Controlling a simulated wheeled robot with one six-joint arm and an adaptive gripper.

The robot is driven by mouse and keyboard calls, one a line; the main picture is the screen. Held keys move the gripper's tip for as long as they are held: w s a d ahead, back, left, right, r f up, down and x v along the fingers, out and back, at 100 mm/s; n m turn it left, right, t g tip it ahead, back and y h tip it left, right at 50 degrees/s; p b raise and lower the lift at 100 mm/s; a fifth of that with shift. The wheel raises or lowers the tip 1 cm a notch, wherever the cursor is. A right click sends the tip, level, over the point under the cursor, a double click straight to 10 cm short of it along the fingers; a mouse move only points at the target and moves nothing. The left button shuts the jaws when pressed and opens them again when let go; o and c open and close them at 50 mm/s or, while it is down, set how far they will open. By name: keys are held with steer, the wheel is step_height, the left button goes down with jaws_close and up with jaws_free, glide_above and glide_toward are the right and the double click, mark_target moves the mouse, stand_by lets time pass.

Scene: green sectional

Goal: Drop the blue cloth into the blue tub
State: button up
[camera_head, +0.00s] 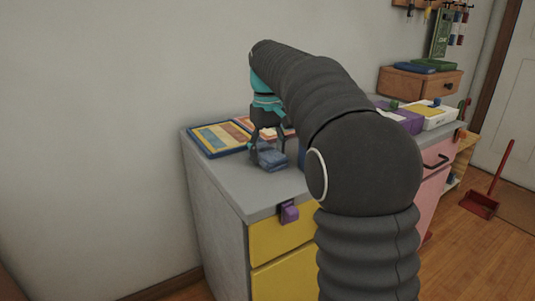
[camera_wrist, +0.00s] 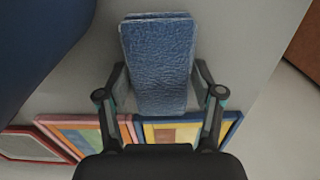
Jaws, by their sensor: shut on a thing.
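The blue cloth (camera_head: 272,160) is a folded pad at the end of my gripper (camera_head: 267,148), over the grey cabinet top. In the wrist view the cloth (camera_wrist: 158,60) sits between the two fingers of my gripper (camera_wrist: 161,74), which is shut on it. I cannot tell whether the cloth touches the cabinet top. A dark blue rounded surface (camera_wrist: 35,45), probably the blue tub, fills the upper left of the wrist view. Only a sliver of blue (camera_head: 302,153) shows beside my arm in the head view; my arm hides the rest.
Colourful framed boards (camera_head: 220,137) lie at the back left of the grey cabinet top (camera_head: 240,185). A red dustpan (camera_head: 480,204) is on the floor. The cabinet's front left top is clear.

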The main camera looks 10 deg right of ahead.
mark_target(265, 152)
steer(key=shift+r, duration=0.45)
steer(key=r, duration=0.1)
steer(key=r+p, duration=0.1)
steer(key=shift+a+r, duration=0.35)
steer(key=s+a, duration=0.1)
steer(key=a, duration=0.4)
steer(key=s+a, duration=0.2)
steer(key=a, duration=0.4)
steer(key=s+a, duration=0.2)
steer(key=a, duration=0.3)
steer(key=shift+s+a+f, duration=0.1)
steer(key=shift+s+a, duration=0.15)
